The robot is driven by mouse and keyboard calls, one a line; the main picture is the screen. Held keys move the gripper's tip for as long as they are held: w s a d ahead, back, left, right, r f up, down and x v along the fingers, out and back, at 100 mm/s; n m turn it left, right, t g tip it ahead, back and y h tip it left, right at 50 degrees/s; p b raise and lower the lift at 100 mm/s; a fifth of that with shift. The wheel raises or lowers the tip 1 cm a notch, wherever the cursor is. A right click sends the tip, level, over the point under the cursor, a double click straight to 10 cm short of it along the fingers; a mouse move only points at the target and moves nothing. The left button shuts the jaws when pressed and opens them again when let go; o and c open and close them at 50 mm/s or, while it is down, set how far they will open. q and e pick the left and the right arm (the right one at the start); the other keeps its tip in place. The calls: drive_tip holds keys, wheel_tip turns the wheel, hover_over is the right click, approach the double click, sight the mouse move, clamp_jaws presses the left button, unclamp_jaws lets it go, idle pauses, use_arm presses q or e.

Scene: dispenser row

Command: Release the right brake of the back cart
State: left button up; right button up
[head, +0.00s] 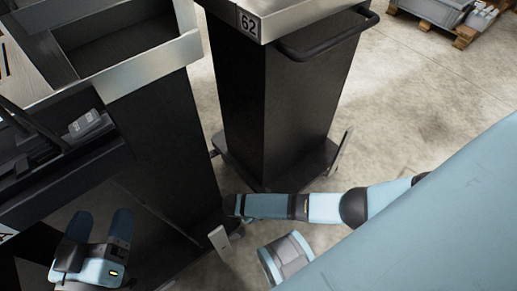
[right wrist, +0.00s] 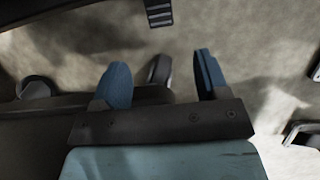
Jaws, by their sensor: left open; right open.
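A dark cart with a light top and the label 62 (head: 262,95) stands beyond a second dark cart (head: 165,140) on the left. A pale upright plate, apparently a brake pedal (head: 342,146), shows at the right of cart 62's base. Another pale plate (head: 220,242) stands low by the left cart. My left gripper (head: 101,222) is open and empty before the left cart. My right gripper (right wrist: 160,74) is open, low near the floor. In the head view its hand lies between the carts, fingers not clear. A small dark piece (right wrist: 160,70) shows between its fingers, contact unclear.
A ribbed plate (right wrist: 158,12) shows at the top of the right wrist view. A handle bar (head: 325,45) sticks out from cart 62. A grey bin on a pallet (head: 435,12) is at the far right. Bare concrete floor (head: 410,110) lies right of cart 62.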

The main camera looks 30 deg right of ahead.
drive_tip(key=b+x, duration=0.5)
drive_tip(key=x, duration=0.5)
drive_tip(key=shift+f+b, duration=0.35)
drive_tip(key=shift+b, duration=0.05)
drive_tip(key=shift+d+f+b, duration=0.2)
drive_tip(key=shift+f+b, duration=0.1)
drive_tip(key=shift+f, duration=0.2)
use_arm(q)
drive_tip(key=w+f+m, duration=0.1)
drive_tip(key=w+a+f+m, duration=0.1)
drive_tip(key=f+m, duration=0.1)
drive_tip(key=shift+w+a+h, duration=0.2)
drive_tip(key=shift+w+h, duration=0.05)
drive_tip(key=shift+h, duration=0.05)
use_arm(e)
drive_tip(key=shift+c, duration=0.2)
